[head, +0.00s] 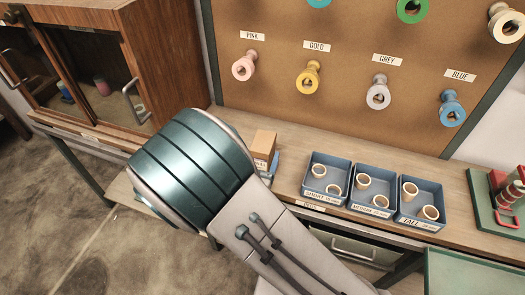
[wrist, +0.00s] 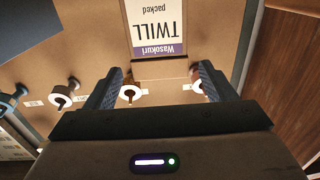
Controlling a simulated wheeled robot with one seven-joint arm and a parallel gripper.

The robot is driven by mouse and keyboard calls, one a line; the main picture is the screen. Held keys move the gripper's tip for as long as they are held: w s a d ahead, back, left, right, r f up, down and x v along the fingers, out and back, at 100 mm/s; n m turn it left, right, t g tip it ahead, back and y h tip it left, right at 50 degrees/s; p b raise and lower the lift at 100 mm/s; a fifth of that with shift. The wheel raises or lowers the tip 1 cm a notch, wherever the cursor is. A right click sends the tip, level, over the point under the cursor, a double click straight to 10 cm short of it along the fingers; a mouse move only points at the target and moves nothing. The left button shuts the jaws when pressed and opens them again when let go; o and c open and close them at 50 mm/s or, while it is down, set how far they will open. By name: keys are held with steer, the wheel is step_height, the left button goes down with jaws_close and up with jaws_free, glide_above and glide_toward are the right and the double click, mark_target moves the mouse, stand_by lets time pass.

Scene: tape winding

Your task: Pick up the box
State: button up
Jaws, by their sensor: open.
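The box (head: 263,146) is a small tan carton standing on the wooden bench in the head view, partly hidden behind my arm. In the wrist view the box (wrist: 160,70) is at top centre, with a white and purple label reading "Wasokuri TWILL packed", upside down. My gripper (wrist: 161,69) is open, with one dark finger on each side of the box's near edge. I cannot tell whether either finger touches it. In the head view my arm hides most of the gripper.
Blue trays (head: 326,178) holding small tan rings stand right of the box. Behind is a pegboard (head: 300,50) with coloured spools. A wooden cabinet (head: 165,50) with glass doors stands at left. A green stand (head: 500,215) with red parts is at far right.

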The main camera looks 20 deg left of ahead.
mark_target(263, 141)
steer(key=shift+w+r+p, duration=0.1)
steer(key=shift+w+p, duration=0.6)
steer(key=shift+w, duration=2.25)
steer(key=c, duration=1.1)
